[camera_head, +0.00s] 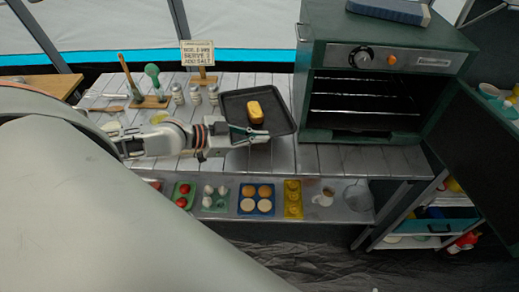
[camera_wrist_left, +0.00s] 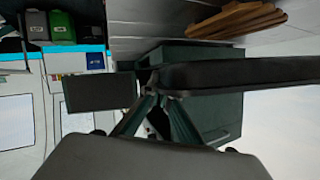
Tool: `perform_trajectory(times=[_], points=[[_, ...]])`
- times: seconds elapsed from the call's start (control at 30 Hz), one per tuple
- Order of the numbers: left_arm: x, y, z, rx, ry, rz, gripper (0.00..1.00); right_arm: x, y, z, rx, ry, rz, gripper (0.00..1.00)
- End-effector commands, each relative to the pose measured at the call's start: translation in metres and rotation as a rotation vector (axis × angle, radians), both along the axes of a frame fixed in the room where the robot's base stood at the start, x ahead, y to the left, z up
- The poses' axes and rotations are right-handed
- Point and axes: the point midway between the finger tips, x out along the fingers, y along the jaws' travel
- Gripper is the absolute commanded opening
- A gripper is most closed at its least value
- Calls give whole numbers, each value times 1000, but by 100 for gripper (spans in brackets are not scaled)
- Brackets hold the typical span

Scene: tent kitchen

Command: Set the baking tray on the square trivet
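The black baking tray (camera_head: 285,122) carries a golden loaf (camera_head: 255,112) and is beside the open oven, over the white plank counter. My left gripper (camera_head: 250,134) is at the tray's near left edge, its fingers closed together on the rim. In the left wrist view the fingers (camera_wrist_left: 158,92) converge at the end of the tray (camera_wrist_left: 230,73), which shows edge-on as a dark slab. I cannot tell whether the tray touches the counter. I do not see the square trivet; it may be hidden. My right gripper is not in view.
The green oven (camera_head: 318,112) stands open and empty-looking at the right of the tray. Several spice jars (camera_head: 195,95), a sign (camera_head: 198,55) and a utensil stand (camera_head: 150,102) are behind and left. A lower shelf (camera_head: 335,210) holds food trays and a mug.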

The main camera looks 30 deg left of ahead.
Motion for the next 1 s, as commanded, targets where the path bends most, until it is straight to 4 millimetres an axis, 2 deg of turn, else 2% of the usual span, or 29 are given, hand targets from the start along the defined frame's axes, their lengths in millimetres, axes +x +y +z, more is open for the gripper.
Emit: perform_trajectory(times=[0.17, 0.4, 0.83, 0.87, 0.93, 1.0], points=[[1, 0, -12, 0, -4, 0, 0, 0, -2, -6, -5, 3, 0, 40], [1, 0, -45, -1, -4, 1, 0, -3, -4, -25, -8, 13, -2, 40], [1, 0, -51, 1, -4, 0, 0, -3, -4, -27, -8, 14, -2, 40], [0, 0, -52, 0, 0, 1, 4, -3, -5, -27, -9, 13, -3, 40], [0, 0, -51, 0, 0, 1, 21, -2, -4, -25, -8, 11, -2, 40], [0, 0, -51, 0, 0, 1, 21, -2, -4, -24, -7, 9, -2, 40]])
